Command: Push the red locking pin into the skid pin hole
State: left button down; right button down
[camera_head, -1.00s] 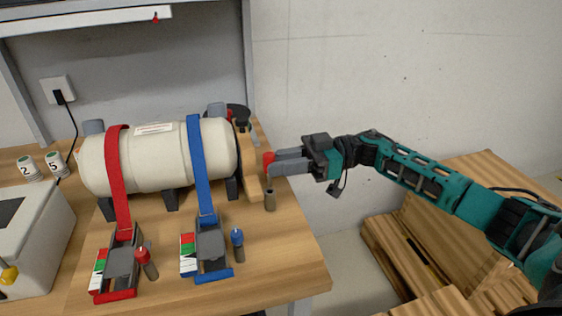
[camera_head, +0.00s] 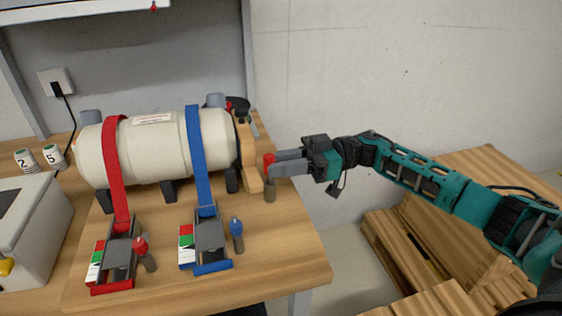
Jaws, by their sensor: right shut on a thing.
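My right gripper (camera_head: 274,163) reaches in from the right and is shut on the red locking pin (camera_head: 268,159), whose red head shows at the fingertips. My left gripper is not in view.
A cream tank (camera_head: 155,152) lies under a red strap (camera_head: 115,170) and a blue strap (camera_head: 198,160), each ending at a ratchet. The table's front right is clear.

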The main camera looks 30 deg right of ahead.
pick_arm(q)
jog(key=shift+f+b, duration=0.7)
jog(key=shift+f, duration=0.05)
pick_arm(e)
jog(key=shift+f, duration=1.3)
jog(key=c, duration=0.9)
grip_release()
jog(key=shift+d, duration=0.15)
pick_arm(q)
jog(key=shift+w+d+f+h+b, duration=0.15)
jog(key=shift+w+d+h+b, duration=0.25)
jog(key=shift+b, duration=0.45)
pick_arm(e)
jog(key=v, duration=1.2)
jog(key=shift+d, duration=0.3)
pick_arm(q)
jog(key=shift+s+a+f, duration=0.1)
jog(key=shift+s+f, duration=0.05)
